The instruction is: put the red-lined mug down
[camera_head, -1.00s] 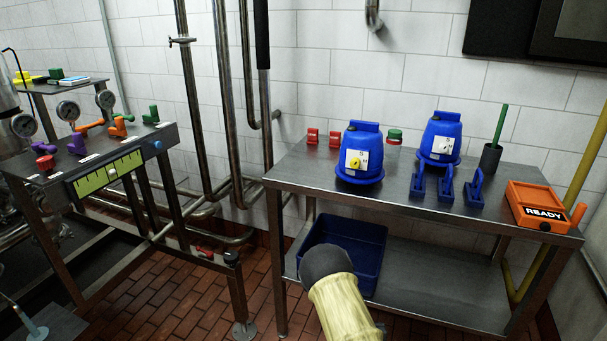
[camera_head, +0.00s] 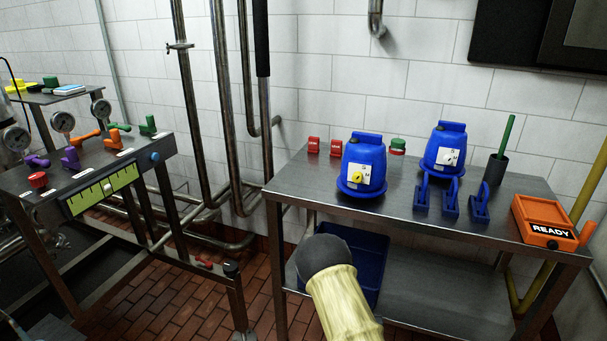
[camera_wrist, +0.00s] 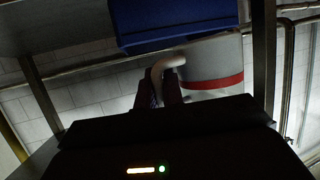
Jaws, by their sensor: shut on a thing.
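The red-lined mug (camera_wrist: 212,62) shows in the wrist view, right of centre. It is pale grey-white with a red band near its lower edge in the picture. My gripper (camera_wrist: 163,88) is shut on its curved handle, with the dark fingers on either side. In the head view neither the mug nor the fingers show; only my arm is seen there, in front of the steel table (camera_head: 300,188).
A blue tub (camera_head: 365,262) sits on the table's lower shelf. On top stand two blue housings (camera_head: 372,160) (camera_head: 440,155), blue clips (camera_head: 450,200), a green-lidded jar (camera_head: 397,147), red blocks (camera_head: 336,148) and an orange READY box (camera_head: 545,225). The table top's front left is bare.

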